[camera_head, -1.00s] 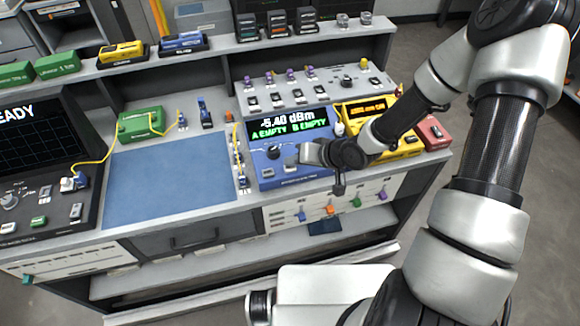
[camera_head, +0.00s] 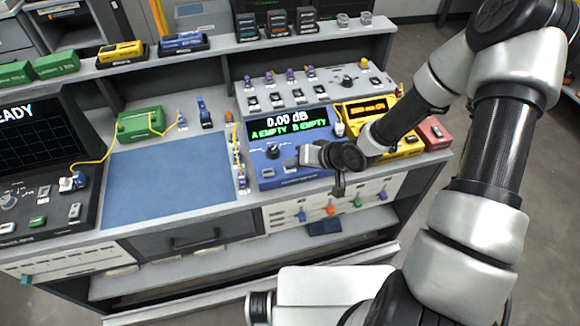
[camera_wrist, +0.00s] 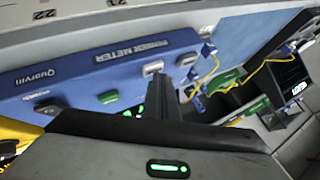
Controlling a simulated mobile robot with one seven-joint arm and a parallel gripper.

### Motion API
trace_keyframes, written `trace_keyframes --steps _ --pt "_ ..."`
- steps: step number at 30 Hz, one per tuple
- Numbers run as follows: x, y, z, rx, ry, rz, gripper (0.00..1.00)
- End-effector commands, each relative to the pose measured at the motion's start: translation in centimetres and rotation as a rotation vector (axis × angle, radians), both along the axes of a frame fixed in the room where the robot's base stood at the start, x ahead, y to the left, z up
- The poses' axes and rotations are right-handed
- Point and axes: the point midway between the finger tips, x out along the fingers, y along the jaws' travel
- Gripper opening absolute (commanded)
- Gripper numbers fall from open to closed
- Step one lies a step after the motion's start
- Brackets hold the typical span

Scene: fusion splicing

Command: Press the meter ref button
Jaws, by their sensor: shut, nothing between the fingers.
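The blue power meter (camera_head: 262,181) sits on the bench at centre; its display (camera_head: 288,124) reads 0.00 dB, A EMPTY, B EMPTY. The meter's front also shows in the wrist view (camera_wrist: 85,75), rotated, with the POWER METER lettering. My gripper (camera_head: 296,160) is shut and empty, its tips at the meter's lower front panel, right of a dark knob (camera_head: 273,152). The ref button's label is not readable, and contact is unclear.
A yellow instrument (camera_head: 403,148) and a red box (camera_head: 434,133) stand right of the meter. A blue mat (camera_head: 165,185) lies to the left, with a green box (camera_head: 141,123) and yellow fibre behind it. A grey switch panel (camera_head: 330,86) rises behind the meter.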

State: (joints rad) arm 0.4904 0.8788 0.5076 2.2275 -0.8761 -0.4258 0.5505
Motion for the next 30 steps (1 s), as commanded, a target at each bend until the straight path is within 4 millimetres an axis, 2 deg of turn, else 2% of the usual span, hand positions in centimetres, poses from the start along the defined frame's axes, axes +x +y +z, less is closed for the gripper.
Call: trace_keyframes --steps 7,16,26,30 --pt "0.0 0.0 0.2 -0.001 0.001 0.000 0.00" --pt "0.0 0.0 1.8 0.000 0.002 -0.001 0.00" --pt "0.0 0.0 1.7 0.000 0.001 -0.001 0.00" --pt "0.0 0.0 2.3 0.000 0.000 0.000 0.00"
